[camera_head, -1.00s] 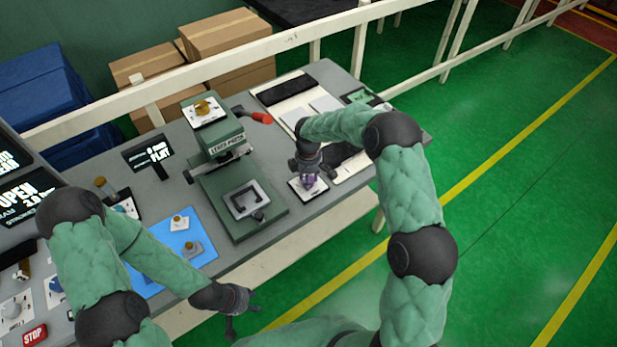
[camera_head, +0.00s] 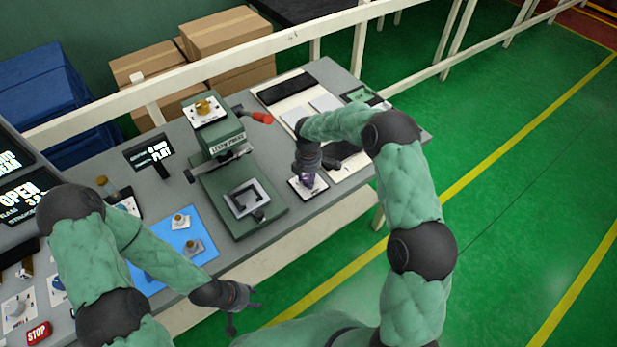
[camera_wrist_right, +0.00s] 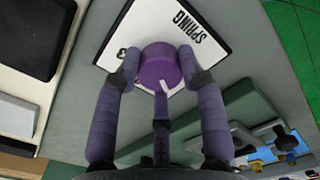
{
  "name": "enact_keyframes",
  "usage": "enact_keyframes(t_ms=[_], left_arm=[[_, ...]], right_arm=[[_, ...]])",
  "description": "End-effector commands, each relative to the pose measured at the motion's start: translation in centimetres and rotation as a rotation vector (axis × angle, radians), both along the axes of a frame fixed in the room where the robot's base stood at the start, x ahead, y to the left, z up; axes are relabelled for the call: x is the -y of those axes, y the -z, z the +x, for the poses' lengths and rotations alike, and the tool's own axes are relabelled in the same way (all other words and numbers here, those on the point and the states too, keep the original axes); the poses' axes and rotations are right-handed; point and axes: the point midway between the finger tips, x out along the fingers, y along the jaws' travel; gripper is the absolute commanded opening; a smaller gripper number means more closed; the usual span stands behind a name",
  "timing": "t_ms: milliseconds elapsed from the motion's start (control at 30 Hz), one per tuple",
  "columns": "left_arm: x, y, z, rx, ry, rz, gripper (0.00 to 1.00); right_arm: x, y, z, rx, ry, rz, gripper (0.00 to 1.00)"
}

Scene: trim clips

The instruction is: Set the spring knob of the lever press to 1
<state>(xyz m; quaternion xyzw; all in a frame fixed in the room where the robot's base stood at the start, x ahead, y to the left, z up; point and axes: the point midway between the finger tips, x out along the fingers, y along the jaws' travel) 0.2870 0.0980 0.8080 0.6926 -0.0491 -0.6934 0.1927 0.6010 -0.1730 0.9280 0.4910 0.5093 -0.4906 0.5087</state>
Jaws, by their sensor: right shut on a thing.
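The spring knob (camera_wrist_right: 158,68) is purple with a white pointer line. It sits on a white plate (camera_wrist_right: 200,45) marked SPRING, with a 3 visible at its left; the other marks are hidden. My right gripper (camera_wrist_right: 159,72) is shut on the knob, a finger at each side. In the head view my right gripper (camera_head: 308,178) is over this plate, right of the green lever press (camera_head: 240,190), which has a red-tipped lever. My left gripper (camera_head: 240,298) hangs in front of the table's front edge, empty; its finger opening is unclear.
A blue mat (camera_head: 170,262) with two small knobbed pieces lies left of the press. A small black display (camera_head: 149,152) stands behind it. Dark and pale trays (camera_head: 288,88) lie at the back right. A pale rail (camera_head: 240,65) runs behind the table.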

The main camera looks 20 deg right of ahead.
Motion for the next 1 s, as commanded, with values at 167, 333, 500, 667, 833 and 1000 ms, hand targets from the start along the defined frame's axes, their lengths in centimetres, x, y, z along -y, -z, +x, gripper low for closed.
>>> enact_keyframes(t_ms=[167,333,500,667,833,1000], left_arm=[[0.0,0.0,0.0,0.0,0.0,0.0,0.4],[0.0,0.0,0.0,0.0,0.0,0.0,0.4],[0.0,0.0,0.0,0.0,0.0,0.0,0.4],[0.0,0.0,0.0,0.0,0.0,0.0,0.4],[0.0,0.0,0.0,0.0,0.0,0.0,0.4],[0.0,0.0,0.0,0.0,0.0,0.0,0.4]], right_arm=[[-0.1,-0.3,0.3,0.008,-0.001,0.001,0.08],[-0.1,-0.2,0.2,0.006,-0.001,0.001,0.64],[-0.1,-0.1,0.1,0.003,0.0,0.0,0.64],[0.0,-0.4,0.1,0.003,0.0,0.0,0.64],[-0.1,-2.4,0.2,0.006,-0.001,0.0,0.64],[-0.1,-5.8,0.2,0.006,0.001,0.0,0.64]])
